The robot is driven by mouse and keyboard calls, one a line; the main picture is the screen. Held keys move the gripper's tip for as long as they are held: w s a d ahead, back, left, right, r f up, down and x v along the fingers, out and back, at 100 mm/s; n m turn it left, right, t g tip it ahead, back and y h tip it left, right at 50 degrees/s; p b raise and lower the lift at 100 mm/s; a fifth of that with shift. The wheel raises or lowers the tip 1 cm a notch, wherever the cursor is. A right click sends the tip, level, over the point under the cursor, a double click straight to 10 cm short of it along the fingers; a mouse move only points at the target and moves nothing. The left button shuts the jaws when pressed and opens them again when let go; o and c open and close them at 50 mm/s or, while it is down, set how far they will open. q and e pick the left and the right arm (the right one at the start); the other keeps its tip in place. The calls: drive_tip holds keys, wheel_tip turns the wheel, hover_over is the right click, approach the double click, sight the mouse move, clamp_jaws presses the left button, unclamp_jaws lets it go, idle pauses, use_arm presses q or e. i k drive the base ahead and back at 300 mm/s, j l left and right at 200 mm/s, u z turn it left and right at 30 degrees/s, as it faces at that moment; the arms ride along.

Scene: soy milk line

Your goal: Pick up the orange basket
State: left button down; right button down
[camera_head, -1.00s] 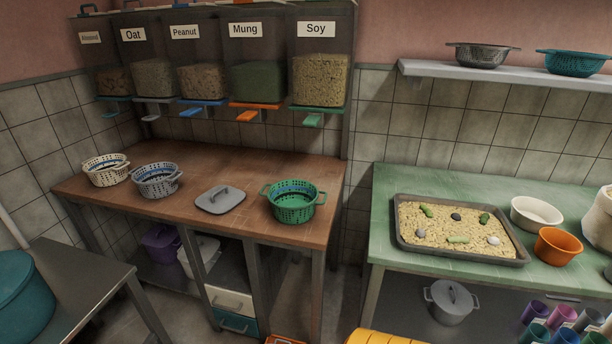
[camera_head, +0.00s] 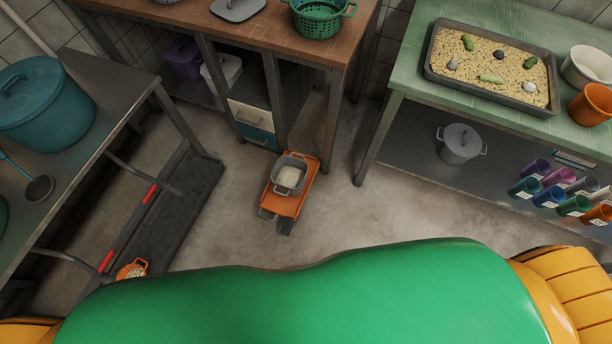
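A small round orange basket (camera_head: 125,273) sits low at the left, near the end of a dark flat platform. Pale bits, perhaps beans, show in it. Its lower part is close to the edge of my green body, and I cannot tell exactly what it rests on. An orange bowl (camera_head: 592,105) stands on the green table at the right, a different orange thing. Neither of my grippers shows in the view.
An orange wheeled cart (camera_head: 298,203) bearing a grey pot (camera_head: 286,172) stands on the floor in the middle. The dark platform (camera_head: 180,212) has red bars. A steel table (camera_head: 85,150) with a teal pot (camera_head: 42,105) is at left. Floor right of the cart is clear.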

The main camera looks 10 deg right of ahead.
sight(135, 270)
drive_tip(key=u, duration=2.4)
